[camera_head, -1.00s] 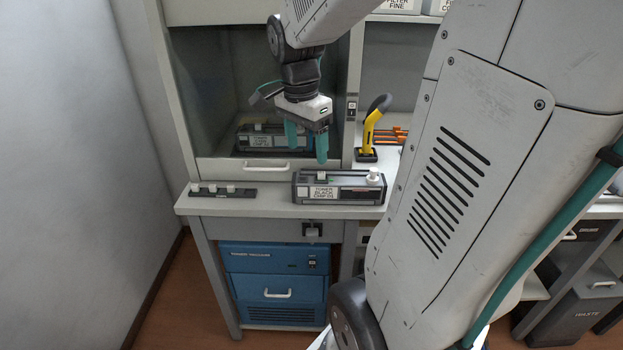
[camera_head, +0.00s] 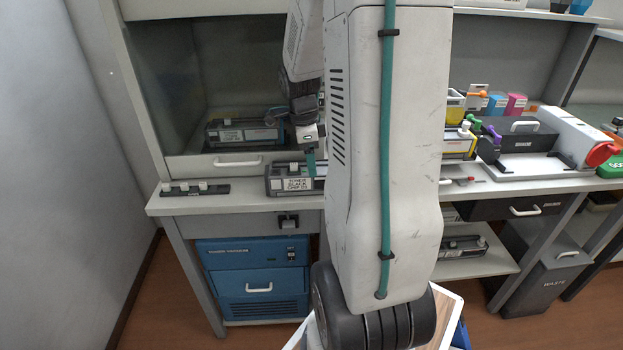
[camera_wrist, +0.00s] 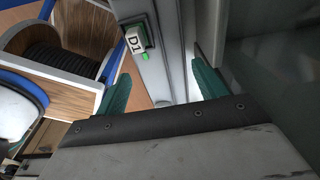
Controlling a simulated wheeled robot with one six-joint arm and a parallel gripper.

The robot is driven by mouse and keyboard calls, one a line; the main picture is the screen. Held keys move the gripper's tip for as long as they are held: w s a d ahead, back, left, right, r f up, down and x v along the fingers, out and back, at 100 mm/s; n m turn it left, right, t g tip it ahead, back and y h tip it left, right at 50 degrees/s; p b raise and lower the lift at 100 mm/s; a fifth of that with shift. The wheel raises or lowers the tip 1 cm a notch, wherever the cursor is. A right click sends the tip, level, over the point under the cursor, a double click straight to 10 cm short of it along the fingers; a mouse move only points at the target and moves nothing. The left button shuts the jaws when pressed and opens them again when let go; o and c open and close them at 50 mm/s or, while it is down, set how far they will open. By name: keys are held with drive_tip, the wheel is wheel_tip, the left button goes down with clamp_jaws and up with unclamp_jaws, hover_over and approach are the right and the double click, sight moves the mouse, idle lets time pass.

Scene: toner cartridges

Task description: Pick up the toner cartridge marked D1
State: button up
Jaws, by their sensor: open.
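A dark grey toner cartridge (camera_head: 282,172) lies on the bench ledge in front of the glass hood. Its white label read black toner, with a chip mark looking like D1, in the earlier head view; now it is too small to read surely. My arm hides its right end. My gripper (camera_head: 311,163) is at the cartridge in the head view, partly hidden by my arm; contact cannot be told. In the wrist view my gripper (camera_wrist: 161,70) has its teal fingers wide apart.
A second black cartridge (camera_head: 243,132) sits inside the hood behind glass. A strip with white knobs (camera_head: 195,188) lies left on the ledge. A blue vacuum unit (camera_head: 252,270) stands below. A tray device (camera_head: 535,150) and coloured cartridges stand right.

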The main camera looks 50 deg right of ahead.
drive_tip(key=f, duration=0.4)
drive_tip(key=shift+s+d+f, duration=0.1)
drive_tip(key=shift+d+f, duration=0.05)
drive_tip(key=shift+d, duration=0.05)
drive_tip(key=c, duration=1.2)
drive_tip(key=shift+r, duration=0.2)
